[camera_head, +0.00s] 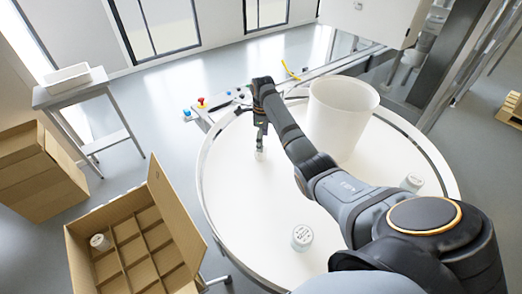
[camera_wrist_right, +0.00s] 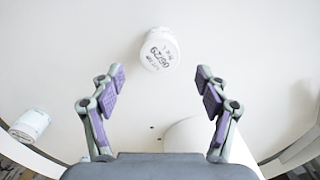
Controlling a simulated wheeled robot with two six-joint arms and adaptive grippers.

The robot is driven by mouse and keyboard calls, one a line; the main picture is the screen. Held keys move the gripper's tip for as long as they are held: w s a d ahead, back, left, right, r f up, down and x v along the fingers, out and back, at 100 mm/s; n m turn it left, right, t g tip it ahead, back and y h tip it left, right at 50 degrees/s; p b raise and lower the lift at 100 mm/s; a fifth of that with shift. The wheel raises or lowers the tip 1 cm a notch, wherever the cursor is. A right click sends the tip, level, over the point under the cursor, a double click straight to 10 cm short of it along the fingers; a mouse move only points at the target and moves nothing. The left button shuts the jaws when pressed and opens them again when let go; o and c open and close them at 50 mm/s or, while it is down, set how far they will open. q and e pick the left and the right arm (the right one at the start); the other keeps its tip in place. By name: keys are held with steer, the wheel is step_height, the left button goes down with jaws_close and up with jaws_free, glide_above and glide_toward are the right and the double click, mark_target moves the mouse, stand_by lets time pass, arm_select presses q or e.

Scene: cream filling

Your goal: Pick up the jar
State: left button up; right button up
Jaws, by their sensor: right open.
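A small white jar (camera_wrist_right: 160,48) with dark printing on its lid shows in the right wrist view, ahead of the fingertips and centred between them. In the head view a white jar (camera_head: 259,155) is just below my right gripper (camera_head: 261,132), on the round white table (camera_head: 255,215). My right gripper also shows in its wrist view (camera_wrist_right: 160,78), with its purple-padded fingers spread wide and nothing between them. Other white jars stand on the table at the front (camera_head: 302,238) and right (camera_head: 412,182). My left gripper is not in view.
An open cardboard box (camera_head: 188,222) with dividers stands at the lower left, with one jar (camera_head: 100,242) in a compartment. A large white cylinder (camera_head: 340,115) stands on the table beside my right arm. Coloured buttons (camera_head: 201,102) sit beyond the table's far-left edge.

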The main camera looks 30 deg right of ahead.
mark_target(259, 156)
steer(key=shift+w+f+p, duration=0.2)
steer(key=shift+f+p, duration=0.3)
steer(key=shift+f, duration=0.3)
steer(key=f, duration=0.1)
steer(key=f+p, duration=0.1)
steer(key=f, duration=0.1)
steer(key=shift+s+a+f, duration=0.15)
steer(key=shift+a+f, duration=0.05)
steer(key=shift+f, duration=0.35)
steer(key=c, duration=1.3)
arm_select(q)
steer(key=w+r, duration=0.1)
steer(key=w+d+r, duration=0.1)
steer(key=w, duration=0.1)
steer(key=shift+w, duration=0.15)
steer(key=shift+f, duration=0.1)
arm_select(e)
steer(key=shift+r, duration=0.2)
